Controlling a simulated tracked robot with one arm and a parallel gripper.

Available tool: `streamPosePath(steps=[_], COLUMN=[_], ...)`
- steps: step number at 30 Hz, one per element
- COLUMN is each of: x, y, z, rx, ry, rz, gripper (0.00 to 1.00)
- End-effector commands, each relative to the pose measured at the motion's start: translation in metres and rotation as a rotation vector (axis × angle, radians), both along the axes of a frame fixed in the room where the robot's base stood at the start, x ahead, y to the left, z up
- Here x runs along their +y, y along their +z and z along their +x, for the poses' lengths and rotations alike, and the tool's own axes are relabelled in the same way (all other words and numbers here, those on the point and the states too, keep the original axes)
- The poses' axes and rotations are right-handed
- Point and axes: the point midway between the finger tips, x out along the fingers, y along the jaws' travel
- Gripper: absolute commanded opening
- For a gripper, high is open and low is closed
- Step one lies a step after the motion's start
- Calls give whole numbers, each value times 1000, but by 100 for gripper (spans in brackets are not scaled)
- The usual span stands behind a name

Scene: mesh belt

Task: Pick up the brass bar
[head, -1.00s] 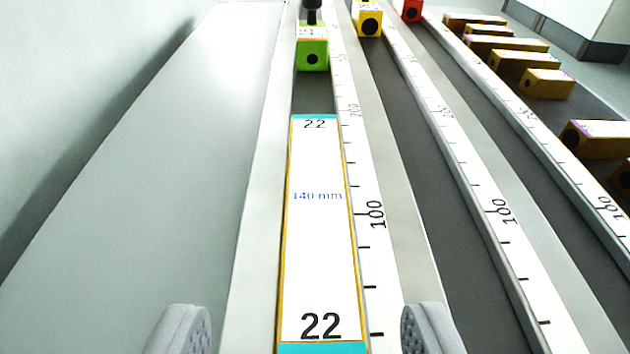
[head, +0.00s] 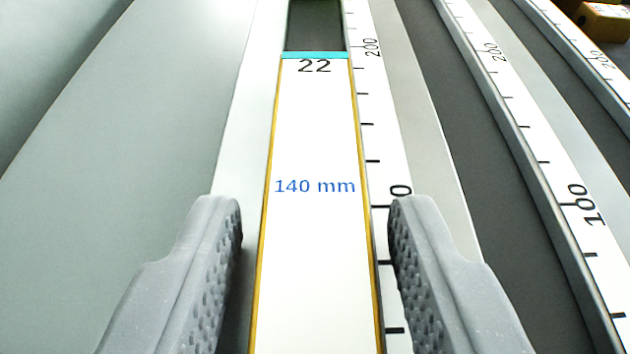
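The brass bar (head: 313,228) lies in a long channel beside a ruled scale. Its top carries a white label reading "22" and "140 mm", with a cyan band at the far end and thin brass-coloured edges. Its near end is out of the picture. My gripper (head: 316,215) is open, with one grey finger to the left of the bar and the other to the right. Gaps show between the fingers and the bar. I cannot tell how far the fingertips are above the channel.
A white ruled scale (head: 371,110) runs along the bar's right side. More dark lanes with ruled scales (head: 545,150) lie to the right. A brass-coloured block (head: 603,20) shows at the top right. A bare grey surface (head: 110,180) lies to the left.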

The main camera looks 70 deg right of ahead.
Motion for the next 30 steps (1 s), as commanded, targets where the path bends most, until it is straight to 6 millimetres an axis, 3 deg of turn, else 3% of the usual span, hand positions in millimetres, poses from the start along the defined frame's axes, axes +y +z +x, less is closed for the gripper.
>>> streamPosePath(steps=[1,4,16,30], x=[0,0,1,2], y=[0,0,11,88], z=[0,0,1,0], rx=[0,0,-4,-5], ry=[0,0,2,3], rz=[0,0,0,-1], gripper=[25,0,0,0])
